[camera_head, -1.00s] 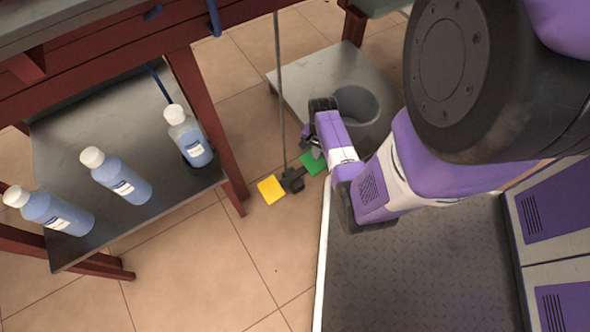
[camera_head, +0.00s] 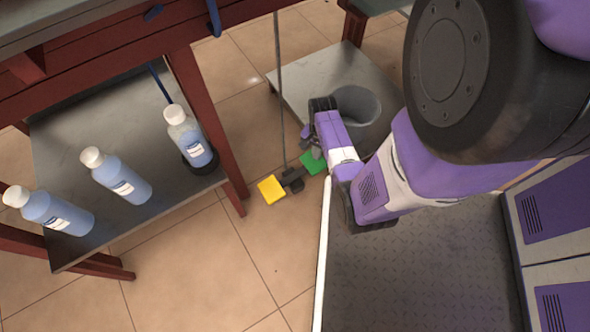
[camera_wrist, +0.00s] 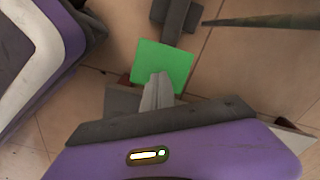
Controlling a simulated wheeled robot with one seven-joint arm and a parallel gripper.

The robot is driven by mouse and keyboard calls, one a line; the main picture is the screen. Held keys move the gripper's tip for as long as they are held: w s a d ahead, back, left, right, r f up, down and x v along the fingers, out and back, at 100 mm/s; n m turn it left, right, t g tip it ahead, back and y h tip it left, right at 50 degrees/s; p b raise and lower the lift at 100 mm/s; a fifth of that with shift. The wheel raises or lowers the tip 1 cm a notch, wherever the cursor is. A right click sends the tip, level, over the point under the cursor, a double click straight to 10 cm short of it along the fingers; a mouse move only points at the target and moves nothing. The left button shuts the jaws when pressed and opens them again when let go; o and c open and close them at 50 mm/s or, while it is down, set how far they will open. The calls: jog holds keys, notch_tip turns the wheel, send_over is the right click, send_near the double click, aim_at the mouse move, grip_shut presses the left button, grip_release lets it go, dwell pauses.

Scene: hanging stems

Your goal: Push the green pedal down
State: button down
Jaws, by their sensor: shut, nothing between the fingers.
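The green pedal (camera_head: 312,164) is a flat square plate low over the tiled floor, on the right of a dark pedal block (camera_head: 292,180). In the wrist view the green pedal (camera_wrist: 163,62) is in plain sight, partly covered by my fingertips. My gripper (camera_wrist: 158,82) is shut and empty, with its tips over the near edge of the pedal. In the head view my gripper (camera_head: 314,148) is just above the pedal, partly hidden by my own wrist. I cannot tell whether the tips touch it.
A yellow pedal (camera_head: 271,189) is on the block's left. A thin rod (camera_head: 280,90) rises from the block. A grey bin (camera_head: 358,105) stands behind my wrist. A red-legged table with a low shelf (camera_head: 75,135) holding blue bottles (camera_head: 122,182) is at left.

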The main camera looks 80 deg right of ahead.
dwell(0.6)
jog(key=shift+f+b, duration=1.65)
jog(key=shift+f, duration=0.7)
notch_tip(320, 180, up, 10)
jog(key=p, duration=1)
jog(key=shift+p, duration=0.4)
